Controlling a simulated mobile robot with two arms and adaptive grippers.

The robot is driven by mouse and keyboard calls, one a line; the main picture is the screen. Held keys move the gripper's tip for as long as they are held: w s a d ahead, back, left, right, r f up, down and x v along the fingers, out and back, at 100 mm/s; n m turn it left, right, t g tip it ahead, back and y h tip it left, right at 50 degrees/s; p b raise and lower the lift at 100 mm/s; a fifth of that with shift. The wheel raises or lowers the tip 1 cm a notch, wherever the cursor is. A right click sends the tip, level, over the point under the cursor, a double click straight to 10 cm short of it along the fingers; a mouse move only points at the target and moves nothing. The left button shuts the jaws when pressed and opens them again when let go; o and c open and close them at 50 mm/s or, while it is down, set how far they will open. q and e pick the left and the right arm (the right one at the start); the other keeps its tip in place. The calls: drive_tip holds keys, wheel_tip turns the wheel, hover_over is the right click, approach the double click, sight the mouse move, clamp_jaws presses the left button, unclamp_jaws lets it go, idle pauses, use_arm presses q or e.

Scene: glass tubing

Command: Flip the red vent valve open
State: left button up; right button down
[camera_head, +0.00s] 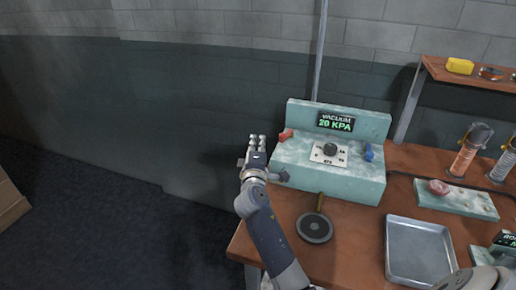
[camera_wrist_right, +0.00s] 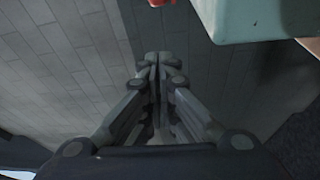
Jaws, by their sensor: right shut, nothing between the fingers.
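The red vent valve (camera_head: 286,135) is a small red lever on the left end of the pale teal vacuum console (camera_head: 330,182). The console display (camera_head: 336,122) reads "VACUUM 20 KPA". In the right wrist view a bit of red (camera_wrist_right: 161,2) shows at the top edge, beside the console's corner (camera_wrist_right: 250,18). My right gripper (camera_head: 257,140) is just left of the console and the red valve, apart from the lever. Its fingers, seen in the wrist view (camera_wrist_right: 153,62), are closed together and empty.
The console also has a dark knob (camera_head: 330,149) and a blue lever (camera_head: 369,152). On the brown table (camera_head: 350,225) are a round dark disc with a brass handle (camera_head: 314,227) and a metal tray (camera_head: 418,250). A shelf (camera_head: 470,75) stands at right. Open floor lies left.

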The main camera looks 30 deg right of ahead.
drive_tip(key=d+p, duration=0.1)
drive_tip(key=d, duration=0.1)
drive_tip(key=d+p, duration=0.1)
drive_tip(key=d, duration=0.1)
drive_tip(key=shift+w+d+f, duration=0.1)
drive_tip(key=shift+w+d, duration=0.1)
drive_tip(key=shift+d, duration=0.15)
drive_tip(key=shift+s+d+n+t+y+p, duration=0.15)
drive_tip(key=shift+s+n+t+y+p, duration=0.25)
drive_tip(key=shift+p, duration=0.3)
